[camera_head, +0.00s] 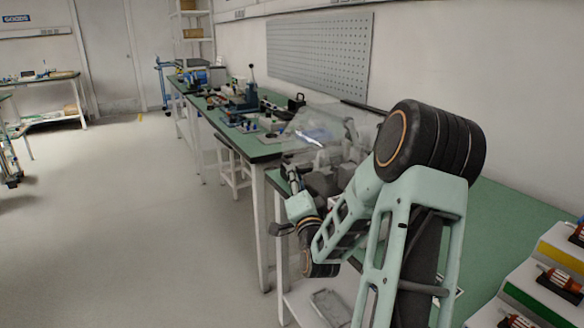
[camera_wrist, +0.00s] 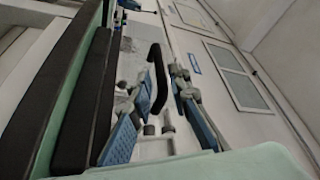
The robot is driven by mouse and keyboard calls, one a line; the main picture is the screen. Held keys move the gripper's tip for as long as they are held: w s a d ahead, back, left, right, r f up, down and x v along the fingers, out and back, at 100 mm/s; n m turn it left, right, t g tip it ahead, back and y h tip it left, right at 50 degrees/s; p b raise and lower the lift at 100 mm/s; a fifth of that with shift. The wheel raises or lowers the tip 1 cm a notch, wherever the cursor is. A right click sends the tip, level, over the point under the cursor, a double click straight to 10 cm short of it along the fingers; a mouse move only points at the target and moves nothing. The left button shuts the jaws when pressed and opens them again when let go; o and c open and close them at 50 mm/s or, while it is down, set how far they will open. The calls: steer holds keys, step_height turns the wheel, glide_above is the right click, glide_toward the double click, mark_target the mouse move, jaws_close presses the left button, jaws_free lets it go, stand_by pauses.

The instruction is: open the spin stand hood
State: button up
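The spin stand's clear hood (camera_head: 335,122) stands on the green bench, left of my upper arm links in the head view. It looks see-through with a bright glint, and my arm hides part of the stand below it. My gripper (camera_head: 290,168) is low at the hood's front left side. In the wrist view my gripper (camera_wrist: 155,88) has its two blue-padded fingers spread apart. A black curved handle (camera_wrist: 157,75) shows in the gap between them. I cannot tell whether either finger touches it.
The green bench top (camera_head: 515,215) is bare right of my arm. A stepped rack with motor-like parts (camera_head: 561,280) stands at the lower right. Another bench with tools (camera_head: 237,100) continues at the back left. A grey pegboard (camera_head: 320,55) hangs on the wall.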

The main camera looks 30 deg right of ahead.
steer(key=shift+x, duration=2.6)
steer(key=shift+c, duration=0.5)
jaws_close()
